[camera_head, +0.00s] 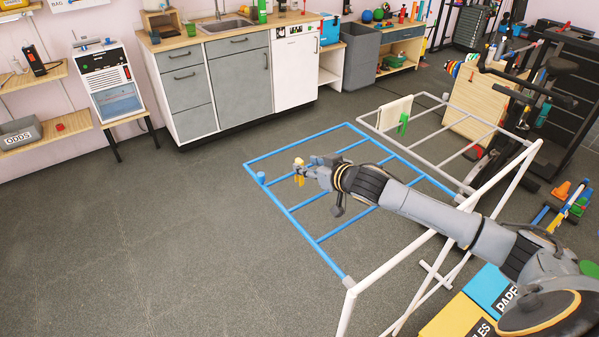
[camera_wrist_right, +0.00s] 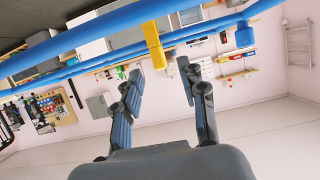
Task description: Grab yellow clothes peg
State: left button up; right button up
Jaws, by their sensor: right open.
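The yellow clothes peg (camera_head: 299,179) hangs on the blue bar of the drying rack (camera_head: 290,220). In the right wrist view the peg (camera_wrist_right: 154,45) sits on the thick blue bar, just beyond the fingertips. My right gripper (camera_head: 307,171) is at the peg in the head view, reaching over the rack from the right. In the right wrist view my right gripper (camera_wrist_right: 160,75) is open, with a finger on each side and nothing between them. My left gripper is not in view.
A green peg (camera_head: 403,123) and a pale cloth (camera_head: 395,112) hang on the rack's grey far section. A blue cup-shaped piece (camera_head: 261,178) is on the rack's left side. Blue and yellow bins (camera_head: 458,318) stand below at right. The floor left of the rack is clear.

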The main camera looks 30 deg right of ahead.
aim_at(302, 164)
jog(key=shift+p+x, duration=0.7)
jog(key=shift+x, duration=1.85)
jog(key=shift+f, duration=0.1)
grip_shut()
